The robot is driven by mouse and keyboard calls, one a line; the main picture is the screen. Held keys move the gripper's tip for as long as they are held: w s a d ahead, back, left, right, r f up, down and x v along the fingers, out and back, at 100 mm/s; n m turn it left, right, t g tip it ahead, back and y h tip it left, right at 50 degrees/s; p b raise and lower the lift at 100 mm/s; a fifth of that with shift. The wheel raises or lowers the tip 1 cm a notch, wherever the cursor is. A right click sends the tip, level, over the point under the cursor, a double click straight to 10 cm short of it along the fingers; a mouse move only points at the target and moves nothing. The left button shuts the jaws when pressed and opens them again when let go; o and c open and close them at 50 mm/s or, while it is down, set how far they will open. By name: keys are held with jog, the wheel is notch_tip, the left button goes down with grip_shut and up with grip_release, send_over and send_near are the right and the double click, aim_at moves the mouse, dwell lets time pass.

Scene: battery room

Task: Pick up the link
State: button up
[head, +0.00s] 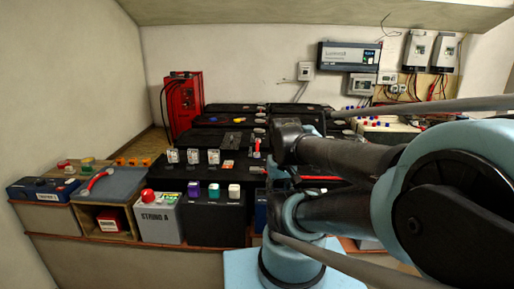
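A short red curved piece (97,181), which looks like a link, lies on a grey surface (122,183) on top of a wooden shelf box at the left. A smaller red upright piece (257,147) shows among the black batteries near the middle, close to my arm. I cannot tell for sure which of them is the link. My arm, blue and black, fills the right side and is apart from the piece at the left. My gripper's fingertips do not show in the head view.
Black batteries (213,137) stand in rows on a low bench. In front are a grey box marked STRING A (158,222) with a red knob and a dark box (213,222) with coloured caps. A red cabinet (184,103) stands behind. A blue battery (43,190) sits far left.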

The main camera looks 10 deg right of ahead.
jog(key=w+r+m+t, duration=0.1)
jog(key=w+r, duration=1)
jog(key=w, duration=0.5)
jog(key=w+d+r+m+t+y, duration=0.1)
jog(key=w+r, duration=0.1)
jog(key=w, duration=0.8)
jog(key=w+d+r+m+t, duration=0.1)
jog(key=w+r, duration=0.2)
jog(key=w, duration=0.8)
send_over(258, 142)
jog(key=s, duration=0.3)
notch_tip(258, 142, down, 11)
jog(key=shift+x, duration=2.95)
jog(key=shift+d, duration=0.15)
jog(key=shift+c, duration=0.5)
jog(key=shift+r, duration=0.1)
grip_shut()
